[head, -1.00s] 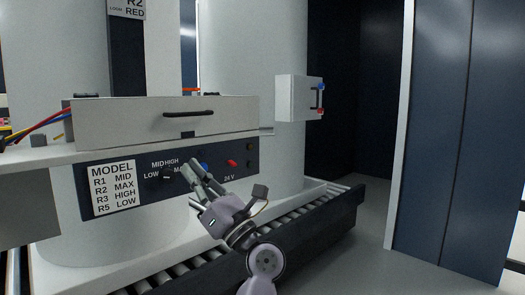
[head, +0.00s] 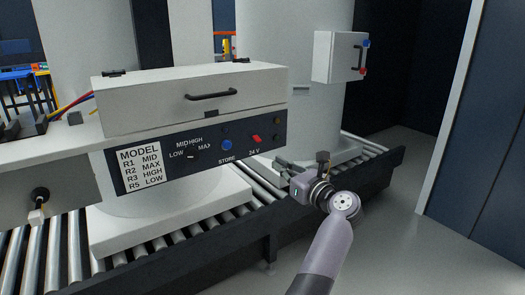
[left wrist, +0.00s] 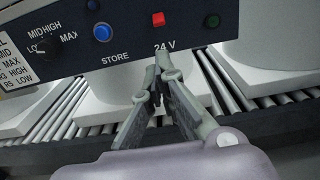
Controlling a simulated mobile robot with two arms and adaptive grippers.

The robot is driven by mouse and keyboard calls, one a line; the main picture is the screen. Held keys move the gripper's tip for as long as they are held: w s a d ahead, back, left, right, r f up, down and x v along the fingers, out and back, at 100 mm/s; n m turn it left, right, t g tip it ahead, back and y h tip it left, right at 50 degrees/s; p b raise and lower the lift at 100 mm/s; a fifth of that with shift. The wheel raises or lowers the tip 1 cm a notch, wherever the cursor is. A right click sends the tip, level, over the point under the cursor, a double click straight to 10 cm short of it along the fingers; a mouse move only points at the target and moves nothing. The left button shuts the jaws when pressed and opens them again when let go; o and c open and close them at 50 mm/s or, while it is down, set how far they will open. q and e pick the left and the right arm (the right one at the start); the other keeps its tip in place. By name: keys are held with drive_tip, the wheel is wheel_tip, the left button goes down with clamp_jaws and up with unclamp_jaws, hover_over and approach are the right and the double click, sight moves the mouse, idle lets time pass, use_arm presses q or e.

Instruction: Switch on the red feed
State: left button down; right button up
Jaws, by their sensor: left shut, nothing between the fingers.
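The red switch (head: 256,139) sits above the label "24 V" on the dark control panel (head: 140,187). To its left are a blue round button (head: 227,145) labelled STORE and a selector knob (head: 192,157) marked LOW, MID, HIGH, MAX. In the left wrist view, the red switch (left wrist: 158,19) shows just beyond my fingertips, with the blue button (left wrist: 103,32) and the knob (left wrist: 45,47) to the left. My left gripper (head: 281,164) is shut and empty, below and right of the switch, apart from it. It also shows in the left wrist view (left wrist: 161,66). My right gripper is out of view.
A grey lidded box (head: 200,105) with a black handle sits above the panel. A roller conveyor (head: 345,178) runs below and behind my left gripper. A white wall box (head: 335,57) with blue and red parts is on the tank at the right. Open floor lies right of the conveyor.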

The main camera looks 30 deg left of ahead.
use_arm(q)
approach(252, 148)
drive_tip(key=x, duration=0.5)
drive_tip(key=shift+w+a, duration=0.3)
drive_tip(key=shift+a, duration=0.15)
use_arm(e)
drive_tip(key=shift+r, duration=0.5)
